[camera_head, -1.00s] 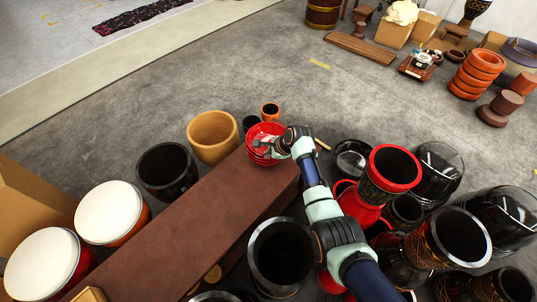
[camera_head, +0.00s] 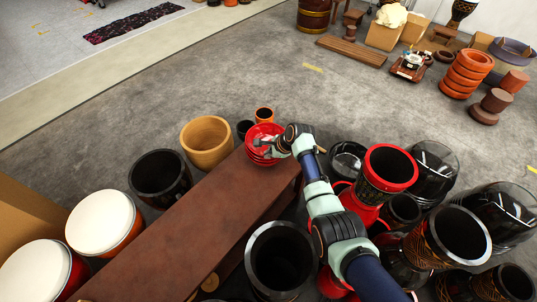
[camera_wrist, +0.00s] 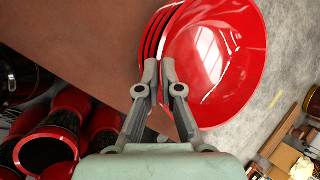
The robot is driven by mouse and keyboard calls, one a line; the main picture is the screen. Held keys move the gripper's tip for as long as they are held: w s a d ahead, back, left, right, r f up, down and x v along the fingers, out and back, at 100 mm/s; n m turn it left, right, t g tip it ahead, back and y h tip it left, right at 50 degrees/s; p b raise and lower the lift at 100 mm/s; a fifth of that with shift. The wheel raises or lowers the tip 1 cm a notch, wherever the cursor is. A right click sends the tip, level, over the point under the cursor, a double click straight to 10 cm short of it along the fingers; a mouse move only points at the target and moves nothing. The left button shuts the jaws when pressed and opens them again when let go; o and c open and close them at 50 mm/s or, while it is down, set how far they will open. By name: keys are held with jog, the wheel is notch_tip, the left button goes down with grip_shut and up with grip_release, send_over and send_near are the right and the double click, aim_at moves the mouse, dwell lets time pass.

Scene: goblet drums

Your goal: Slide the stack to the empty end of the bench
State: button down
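A stack of nested red bowls (camera_head: 262,133) sits upright at the far end of the brown bench (camera_head: 195,235). The bench top from the stack toward the near left is bare. In the wrist view the shiny inside of the top bowl (camera_wrist: 215,55) fills the upper middle, with several rims stacked at its left. My gripper (camera_head: 270,148) is at the right, near side of the stack. In the wrist view its fingertips (camera_wrist: 160,68) are close together on either side of the bowl wall, one inside the top bowl and one outside. The exact contact is partly hidden.
White-topped drums (camera_head: 104,222), a black drum (camera_head: 160,176) and a yellow drum (camera_head: 207,142) line the bench's left side. An open black drum (camera_head: 280,258) and a red goblet drum (camera_head: 386,172) stand close on the right, near my arm. Open floor lies beyond the bench.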

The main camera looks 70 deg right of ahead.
jog(key=shift+s+d, duration=0.35)
jog(key=shift+d, duration=0.2)
jog(key=shift+s+d, duration=0.3)
jog(key=shift+d, duration=0.2)
jog(key=shift+s+d, duration=0.35)
jog(key=shift+d, duration=0.2)
jog(key=shift+s+d, duration=0.3)
jog(key=shift+d, duration=0.2)
jog(key=shift+s+d, duration=0.35)
jog(key=shift+d, duration=0.2)
jog(key=shift+s+d, duration=0.3)
jog(key=shift+d, duration=0.2)
jog(key=shift+w+a+r, duration=0.1)
jog(key=shift+w+a, duration=0.1)
jog(key=shift+a, duration=0.1)
jog(key=c, duration=1.2)
grip_release()
jog(key=shift+c, duration=0.2)
